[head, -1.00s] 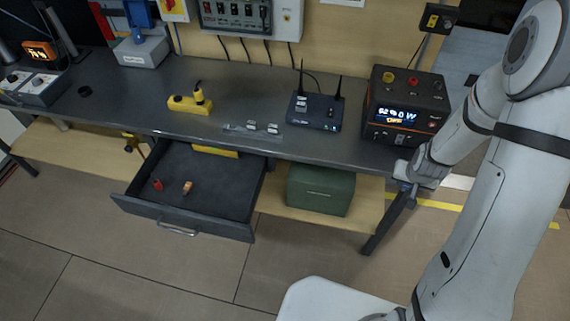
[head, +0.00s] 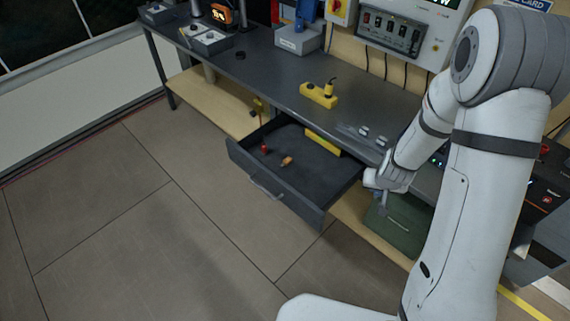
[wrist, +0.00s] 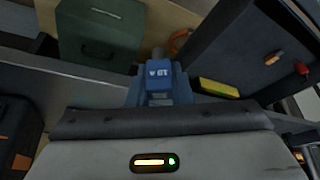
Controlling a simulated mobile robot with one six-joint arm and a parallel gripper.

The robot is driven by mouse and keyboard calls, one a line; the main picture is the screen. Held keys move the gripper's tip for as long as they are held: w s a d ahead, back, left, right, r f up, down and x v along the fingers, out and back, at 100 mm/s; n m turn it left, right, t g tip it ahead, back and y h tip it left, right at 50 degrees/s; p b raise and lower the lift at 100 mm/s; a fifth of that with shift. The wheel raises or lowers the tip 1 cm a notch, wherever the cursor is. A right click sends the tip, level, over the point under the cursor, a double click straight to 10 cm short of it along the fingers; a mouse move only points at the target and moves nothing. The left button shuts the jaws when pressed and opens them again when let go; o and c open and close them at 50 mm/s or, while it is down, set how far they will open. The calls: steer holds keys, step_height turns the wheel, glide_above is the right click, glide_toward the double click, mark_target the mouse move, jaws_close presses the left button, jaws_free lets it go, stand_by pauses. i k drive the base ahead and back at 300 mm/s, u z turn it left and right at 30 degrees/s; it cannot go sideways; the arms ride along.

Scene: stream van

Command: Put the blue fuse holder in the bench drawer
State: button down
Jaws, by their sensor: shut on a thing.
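My gripper (wrist: 160,96) is shut on the blue fuse holder (wrist: 158,71), which has pale markings and shows in the middle of the wrist view. In the head view my gripper (head: 384,190) is just right of the drawer's right side; the fuse holder cannot be made out clearly there. The bench drawer (head: 279,197) is pulled open under the bench. Inside it lie a small red item (head: 264,149), a small orange item (head: 287,161) and a yellow bar (head: 322,142) at the back. The drawer also shows at the upper right of the wrist view (wrist: 226,48).
The dark bench top (head: 268,76) holds a yellow block (head: 318,96) and small grey pieces (head: 364,131). A green box (head: 401,222) stands on the lower shelf, right of the drawer, partly behind my arm. The drawer's middle and right floor is clear.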

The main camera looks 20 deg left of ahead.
mark_target(300, 180)
steer(key=u, duration=0.35)
steer(key=i, duration=0.15)
steer(key=u, duration=2.15)
steer(key=k, duration=1.5)
steer(key=z, duration=0.9)
steer(key=i, duration=1.65)
steer(key=z, duration=0.15)
